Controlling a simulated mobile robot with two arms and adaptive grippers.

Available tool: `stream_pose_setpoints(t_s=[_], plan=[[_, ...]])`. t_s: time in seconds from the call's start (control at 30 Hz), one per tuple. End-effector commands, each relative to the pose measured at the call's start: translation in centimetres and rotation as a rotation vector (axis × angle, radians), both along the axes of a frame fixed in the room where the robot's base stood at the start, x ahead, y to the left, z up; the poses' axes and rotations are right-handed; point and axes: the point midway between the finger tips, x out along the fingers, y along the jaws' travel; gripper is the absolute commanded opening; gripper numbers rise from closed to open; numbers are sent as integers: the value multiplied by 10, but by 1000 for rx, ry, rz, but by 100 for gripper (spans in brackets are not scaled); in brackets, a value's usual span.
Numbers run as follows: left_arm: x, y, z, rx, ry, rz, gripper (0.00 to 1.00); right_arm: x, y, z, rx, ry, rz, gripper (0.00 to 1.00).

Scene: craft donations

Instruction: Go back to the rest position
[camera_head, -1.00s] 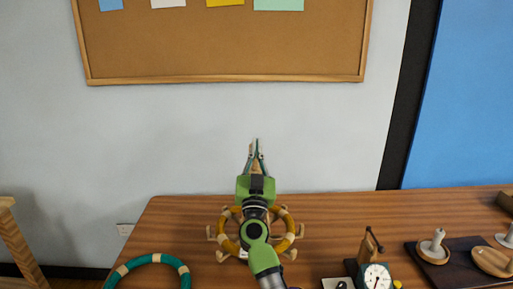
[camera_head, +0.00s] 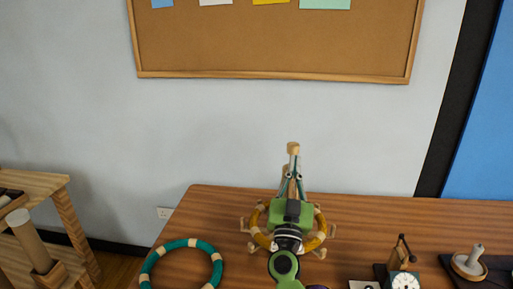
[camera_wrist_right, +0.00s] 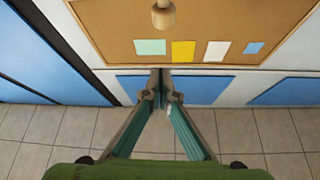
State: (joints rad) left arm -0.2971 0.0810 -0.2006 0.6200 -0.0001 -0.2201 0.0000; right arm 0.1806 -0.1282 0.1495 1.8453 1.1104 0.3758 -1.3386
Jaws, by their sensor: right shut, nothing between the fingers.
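My right gripper (camera_head: 291,176) is in the middle of the head view, over the far part of the wooden table (camera_head: 225,215). Its fingers meet at the tips with nothing between them. In the right wrist view its fingertips (camera_wrist_right: 161,78) also come together, empty. A pale wooden peg top (camera_head: 293,148) shows just beyond the fingertips in the head view; in the wrist view a wooden knob (camera_wrist_right: 163,17) hangs at the top edge, apart from the fingers. My left gripper is in neither view.
A mustard ring (camera_head: 320,232) with wooden pegs around it lies partly hidden behind my right arm. A teal ring (camera_head: 214,258) is at the table's left. A dial scale (camera_head: 405,281) and a ring-like base with a post (camera_head: 468,264) stand right. A wooden stand (camera_head: 45,185) is far left.

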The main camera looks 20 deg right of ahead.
Motion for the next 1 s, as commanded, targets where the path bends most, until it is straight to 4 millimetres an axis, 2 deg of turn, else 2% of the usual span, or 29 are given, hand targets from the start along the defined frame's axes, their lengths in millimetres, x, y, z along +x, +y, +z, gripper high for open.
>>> stream_pose_setpoints(t_s=[0.17,0.23,0.37,0.43,0.5,0.57,0.6,0.67,0.7,0.77,0.8,0.9,1.0], plan=[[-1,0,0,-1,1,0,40,0,4,0,-8,3,13,0],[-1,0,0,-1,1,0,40,1,14,-2,-29,13,57,0],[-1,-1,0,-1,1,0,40,3,61,-14,-112,79,237,0],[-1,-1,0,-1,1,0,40,1,98,-34,-160,156,375,0],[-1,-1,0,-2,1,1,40,-6,134,-62,-193,262,511,0],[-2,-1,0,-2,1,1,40,-15,161,-91,-208,368,615,0],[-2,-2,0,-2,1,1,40,-25,176,-112,-211,448,677,0],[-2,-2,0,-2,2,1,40,-42,196,-146,-204,577,756,0],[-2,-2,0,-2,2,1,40,-56,206,-170,-194,670,799,0],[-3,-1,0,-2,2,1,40,-81,216,-206,-168,814,849,0],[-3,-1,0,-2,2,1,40,-100,219,-229,-145,914,869,0],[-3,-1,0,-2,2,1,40,-151,219,-278,-75,1151,879,0],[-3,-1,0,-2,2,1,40,-197,209,-312,-3,1343,846,0]])
